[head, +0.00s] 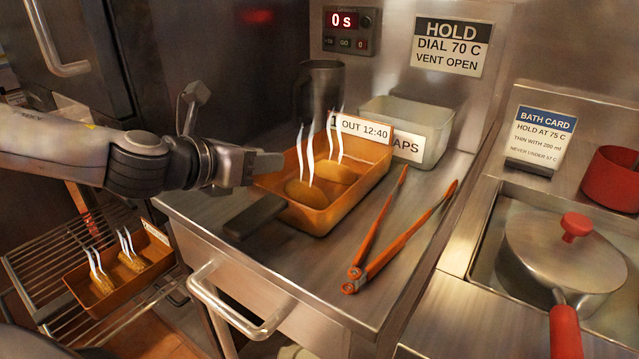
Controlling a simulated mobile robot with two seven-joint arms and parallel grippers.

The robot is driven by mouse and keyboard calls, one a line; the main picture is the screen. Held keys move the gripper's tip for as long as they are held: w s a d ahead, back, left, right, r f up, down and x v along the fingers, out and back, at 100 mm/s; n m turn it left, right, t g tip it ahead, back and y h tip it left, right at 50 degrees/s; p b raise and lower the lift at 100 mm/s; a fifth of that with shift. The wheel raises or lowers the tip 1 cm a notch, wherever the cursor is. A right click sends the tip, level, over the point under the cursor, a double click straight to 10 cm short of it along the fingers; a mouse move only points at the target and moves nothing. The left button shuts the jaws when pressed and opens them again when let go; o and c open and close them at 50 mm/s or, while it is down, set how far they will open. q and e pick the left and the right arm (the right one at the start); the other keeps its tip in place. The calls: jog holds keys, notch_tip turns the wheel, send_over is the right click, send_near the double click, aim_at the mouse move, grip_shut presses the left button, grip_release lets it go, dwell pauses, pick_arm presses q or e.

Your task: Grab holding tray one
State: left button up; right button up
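Holding tray one (335,213) is an orange-brown pan on the steel counter, with a dark handle (256,216) at its near-left side. A card (362,130) on its far side reads "1 OUT 12:40". Two browned, steaming pieces of food (307,193) lie in it. My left gripper (266,164) is at the tray's left rim, above and behind the handle. It shows side-on, so I cannot tell whether its fingers are apart or closed on the rim. My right gripper is out of view.
Orange tongs (400,240) lie right of the tray. A dark cup (320,88) and pale bin (410,118) stand behind it. A similar tray (122,287) sits on a wire rack at lower left. A lidded pot (565,250) is at right.

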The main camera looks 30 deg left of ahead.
pick_arm(q)
jog(key=shift+b+x, duration=0.3)
jog(key=shift+x, duration=0.85)
grip_shut()
jog(key=shift+r, duration=0.2)
